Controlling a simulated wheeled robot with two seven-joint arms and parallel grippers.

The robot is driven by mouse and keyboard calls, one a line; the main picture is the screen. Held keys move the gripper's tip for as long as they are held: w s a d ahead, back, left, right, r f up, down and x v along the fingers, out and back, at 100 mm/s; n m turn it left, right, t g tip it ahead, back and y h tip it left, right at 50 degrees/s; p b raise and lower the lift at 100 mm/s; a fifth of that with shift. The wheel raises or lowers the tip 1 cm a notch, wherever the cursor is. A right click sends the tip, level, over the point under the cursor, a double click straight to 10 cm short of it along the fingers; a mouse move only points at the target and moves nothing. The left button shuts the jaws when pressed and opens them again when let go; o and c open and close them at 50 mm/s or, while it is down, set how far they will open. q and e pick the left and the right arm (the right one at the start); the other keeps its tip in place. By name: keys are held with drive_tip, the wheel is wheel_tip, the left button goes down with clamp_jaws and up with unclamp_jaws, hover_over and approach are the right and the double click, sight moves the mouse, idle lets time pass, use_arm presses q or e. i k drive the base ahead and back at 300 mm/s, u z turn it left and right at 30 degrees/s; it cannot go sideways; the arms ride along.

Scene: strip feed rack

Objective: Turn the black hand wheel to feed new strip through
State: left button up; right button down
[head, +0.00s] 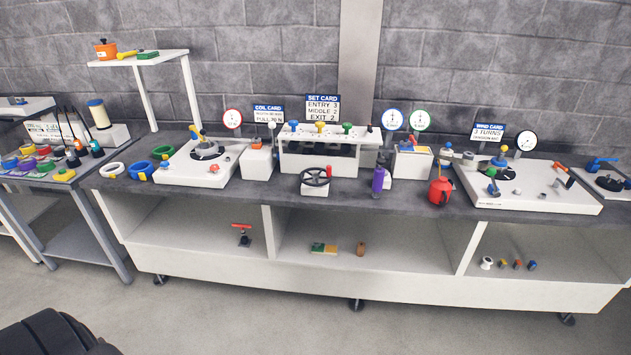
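The black hand wheel (316,177) stands at the front of the bench, in the middle of the head view. It is mounted on a small white block (315,190) and has a small red part at its rim. Behind it is a white strip feed rack (330,140) with blue, yellow and green knobs along its top. No strip can be made out clearly. Neither of my grippers is in view, and nothing touches the wheel.
The grey benchtop (270,196) is crowded. A purple bottle (378,180) and a red can (439,189) stand right of the wheel. White base plates with turning tools stand left (170,168) and right (560,200). Open floor (240,325) lies before the bench.

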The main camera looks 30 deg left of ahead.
sight(314, 177)
drive_tip(key=u, duration=0.5)
drive_tip(key=i, duration=0.2)
drive_tip(key=u, duration=0.2)
